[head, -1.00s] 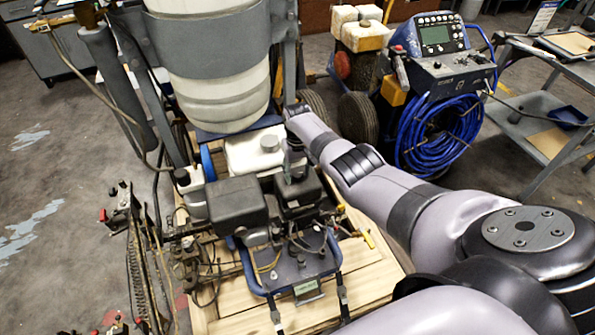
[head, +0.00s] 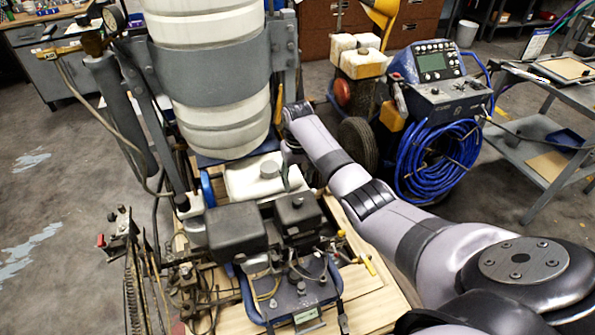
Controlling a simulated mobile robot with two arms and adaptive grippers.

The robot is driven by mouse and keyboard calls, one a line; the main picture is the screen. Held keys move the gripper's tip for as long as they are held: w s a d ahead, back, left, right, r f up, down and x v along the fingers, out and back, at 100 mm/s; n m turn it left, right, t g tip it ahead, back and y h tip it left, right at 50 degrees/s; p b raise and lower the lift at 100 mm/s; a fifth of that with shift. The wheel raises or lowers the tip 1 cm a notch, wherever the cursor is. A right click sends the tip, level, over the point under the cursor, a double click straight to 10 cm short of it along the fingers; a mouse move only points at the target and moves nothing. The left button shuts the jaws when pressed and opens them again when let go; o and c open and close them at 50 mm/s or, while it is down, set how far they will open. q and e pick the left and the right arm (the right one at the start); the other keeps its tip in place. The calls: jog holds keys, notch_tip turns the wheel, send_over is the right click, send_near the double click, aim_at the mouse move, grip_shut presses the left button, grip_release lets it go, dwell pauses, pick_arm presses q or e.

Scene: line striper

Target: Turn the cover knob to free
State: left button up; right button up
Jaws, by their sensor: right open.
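The line striper's engine stands in the middle of the head view. A small black box-shaped cover (head: 298,216) sits on its right side, with a small dark knob (head: 297,202) on top. My right gripper (head: 289,160) points down behind and above this cover, partly hidden by my own wrist. It is open, with nothing seen in it, and appears apart from the knob. My left gripper is not in view.
A larger black engine box (head: 235,232) stands left of the cover. A white tank (head: 266,180) and a big pale drum (head: 215,85) stand behind. A blue hose coil (head: 440,160) is at the right.

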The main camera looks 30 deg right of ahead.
jog(key=shift+r, duration=1.6)
